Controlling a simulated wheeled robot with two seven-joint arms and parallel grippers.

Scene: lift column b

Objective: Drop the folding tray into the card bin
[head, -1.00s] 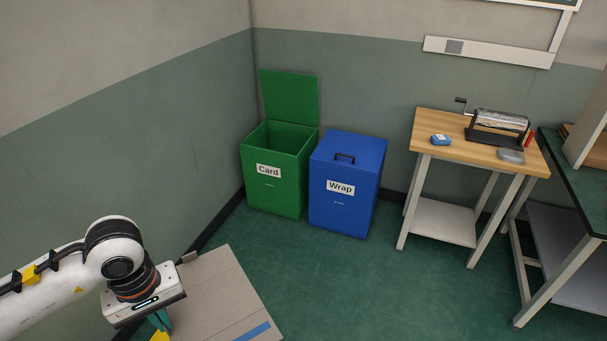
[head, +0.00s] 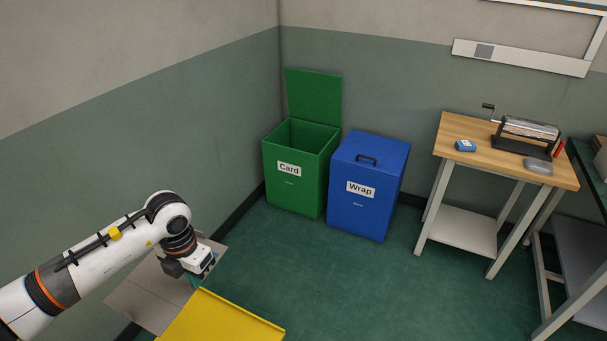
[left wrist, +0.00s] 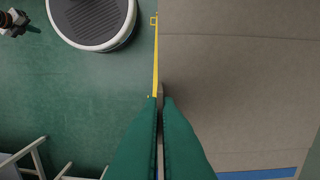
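The folding tray (head: 152,297) has a tan panel and a yellow panel (head: 225,318), seen low in the head view. My left gripper (head: 193,281) is shut on its edge where the two panels meet. The left wrist view shows the green fingers (left wrist: 160,100) together on that edge, with the tan panel (left wrist: 240,80) and its blue stripe on the right and the yellow panel edge-on. The green card bin (head: 292,178), labelled Card, stands in the corner with its lid up. The tray is apart from it, nearer to me. What seems to be my right gripper (left wrist: 33,28) is tiny.
A closed blue bin (head: 368,190), labelled Wrap, stands to the right of the card bin. Farther right is a wooden-topped table (head: 480,152) holding a crank machine and small items. Walls meet behind the card bin. Green floor (head: 330,280) in front of the bins is clear.

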